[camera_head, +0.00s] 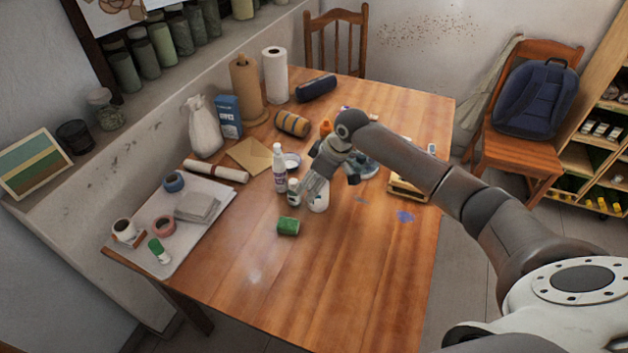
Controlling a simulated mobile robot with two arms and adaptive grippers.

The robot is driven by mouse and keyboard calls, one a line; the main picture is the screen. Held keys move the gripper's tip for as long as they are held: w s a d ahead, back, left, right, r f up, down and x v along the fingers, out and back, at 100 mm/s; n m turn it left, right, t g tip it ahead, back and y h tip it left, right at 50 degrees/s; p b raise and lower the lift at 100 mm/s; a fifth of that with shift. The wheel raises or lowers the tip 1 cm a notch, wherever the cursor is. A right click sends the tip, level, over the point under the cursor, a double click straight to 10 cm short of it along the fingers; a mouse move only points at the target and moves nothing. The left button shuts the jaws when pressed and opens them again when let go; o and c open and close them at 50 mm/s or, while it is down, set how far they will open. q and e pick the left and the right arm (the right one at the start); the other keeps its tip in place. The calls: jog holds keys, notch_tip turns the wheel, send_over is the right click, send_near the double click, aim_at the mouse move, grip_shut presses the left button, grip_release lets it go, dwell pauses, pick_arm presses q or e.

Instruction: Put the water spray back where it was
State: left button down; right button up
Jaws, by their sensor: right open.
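My right gripper (308,190) reaches in from the right over the middle of the wooden table and points down and toward the viewer. It is open. A white rounded object (319,201), possibly the body of the water spray, stands just under and beside its fingers; the gripper hides its upper part. I cannot tell whether the fingers touch it. A white bottle with a purplish label (279,172) stands upright just left of the gripper. An orange top (326,127) shows behind the wrist; what it belongs to is mostly hidden. My left gripper is not in view.
A green block (288,226) lies in front of the gripper on the table (300,290), whose front part is clear. An envelope (250,155), a paper roll (275,75) and a white sack (203,128) are farther back. A grey board (185,235) holds tape rolls at left.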

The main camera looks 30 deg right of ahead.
jog(key=v, duration=1.2)
jog(key=shift+r+b, duration=0.2)
jog(key=shift+b, duration=0.1)
jog(key=shift+w+a, duration=0.1)
jog(key=shift+f, duration=0.1)
